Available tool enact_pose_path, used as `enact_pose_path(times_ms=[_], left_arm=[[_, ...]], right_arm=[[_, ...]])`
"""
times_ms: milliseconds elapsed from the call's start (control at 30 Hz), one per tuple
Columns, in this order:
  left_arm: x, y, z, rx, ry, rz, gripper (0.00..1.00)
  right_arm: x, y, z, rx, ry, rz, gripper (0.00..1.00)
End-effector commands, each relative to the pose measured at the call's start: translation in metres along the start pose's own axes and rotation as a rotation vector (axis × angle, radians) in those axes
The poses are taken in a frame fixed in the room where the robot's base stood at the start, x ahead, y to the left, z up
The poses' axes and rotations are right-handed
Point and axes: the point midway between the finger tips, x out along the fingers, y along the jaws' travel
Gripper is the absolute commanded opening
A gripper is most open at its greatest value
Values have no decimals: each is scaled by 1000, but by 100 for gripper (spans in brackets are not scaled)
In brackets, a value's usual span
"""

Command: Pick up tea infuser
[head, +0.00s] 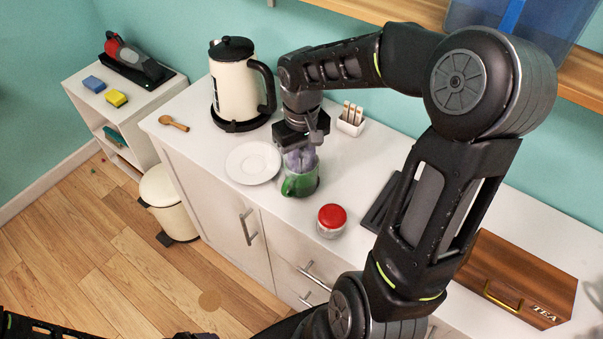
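My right gripper (299,163) points down over the green mug (300,185) on the white counter. Its greyish-purple fingertips are at or inside the mug's mouth. I cannot tell whether they are open or shut, or whether they hold anything. No tea infuser can be made out; the mug's inside is hidden by the gripper. Part of my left arm shows at the bottom left edge. A dark piece at the bottom edge may be my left gripper (192,335), but its fingers are not clear.
A white plate (253,162) lies left of the mug, and a red-lidded jar (331,220) stands to its right. A cream kettle (233,85), a wooden spoon (173,123) and a white holder (351,122) are behind. A wooden tea box (519,277) sits at the right.

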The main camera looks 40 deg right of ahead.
Motion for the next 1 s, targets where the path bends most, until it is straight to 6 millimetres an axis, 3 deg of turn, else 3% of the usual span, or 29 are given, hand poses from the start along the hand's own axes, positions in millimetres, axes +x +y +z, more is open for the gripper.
enact_pose_path(times_ms=[333, 633, 1000], left_arm=[[0, 0, 0, 0, 0, 0, 77], [0, 0, 0, 0, 0, 0, 77], [0, 0, 0, 0, 0, 0, 77]], right_arm=[[0, 0, 0, 0, 0, 0, 24], [0, 0, 0, 0, 0, 0, 1], [0, 0, 0, 0, 0, 0, 0]])
